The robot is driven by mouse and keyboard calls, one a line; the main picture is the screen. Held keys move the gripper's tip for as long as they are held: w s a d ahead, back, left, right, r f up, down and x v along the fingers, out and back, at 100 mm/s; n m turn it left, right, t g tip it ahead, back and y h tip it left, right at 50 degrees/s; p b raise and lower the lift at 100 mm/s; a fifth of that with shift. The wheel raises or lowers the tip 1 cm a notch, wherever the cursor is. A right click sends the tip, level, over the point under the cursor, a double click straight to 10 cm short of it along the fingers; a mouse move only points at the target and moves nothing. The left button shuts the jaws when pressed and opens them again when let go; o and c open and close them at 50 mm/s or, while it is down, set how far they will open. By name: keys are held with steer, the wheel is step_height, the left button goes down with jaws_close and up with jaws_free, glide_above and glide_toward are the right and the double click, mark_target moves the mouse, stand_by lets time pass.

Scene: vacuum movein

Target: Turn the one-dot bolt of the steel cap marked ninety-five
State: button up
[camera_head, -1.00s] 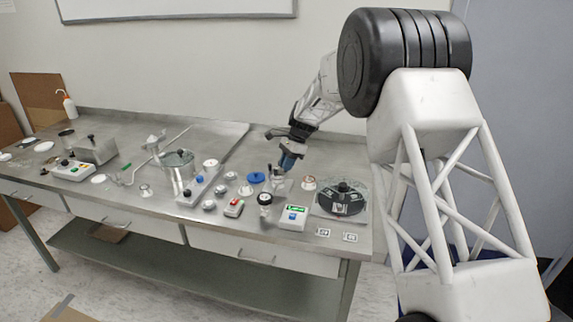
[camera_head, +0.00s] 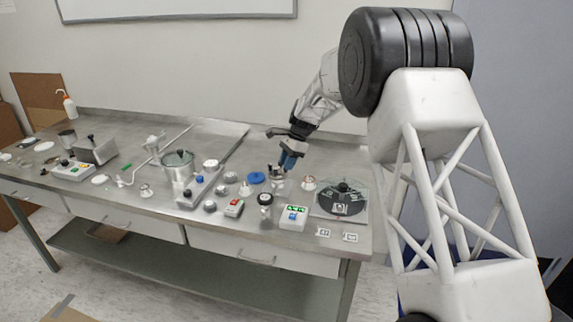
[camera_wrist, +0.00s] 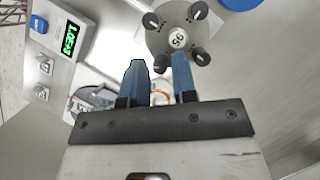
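The steel cap (camera_wrist: 163,43) is a grey, lobed piece near the top of the wrist view. Its pale round centre carries a number that reads as 95, turned sideways. Several dark, knob-like bolts (camera_wrist: 150,21) stand around its edge; their dot marks are too small to tell apart. My gripper (camera_wrist: 159,63) has two blue fingers standing apart, with nothing seen held between them. The right fingertip lies beside the cap's lower edge in the picture; contact cannot be told. In the head view my gripper (camera_head: 287,163) is low over the bench, just above the small grey cap area.
A blue round lid (camera_head: 256,178) and several knobs crowd the left.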

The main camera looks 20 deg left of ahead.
steer(key=v, duration=0.7)
steer(key=shift+d, duration=0.1)
stand_by(0.4)
steer(key=d+f+m+y, duration=0.4)
steer(key=d+m+y, duration=0.1)
steer(key=y, duration=0.5)
steer(key=shift+s+f+m+t, duration=0.3)
steer(key=shift+s+m, duration=0.15)
steer(key=shift+m, duration=0.25)
steer(key=shift+x, duration=3.85)
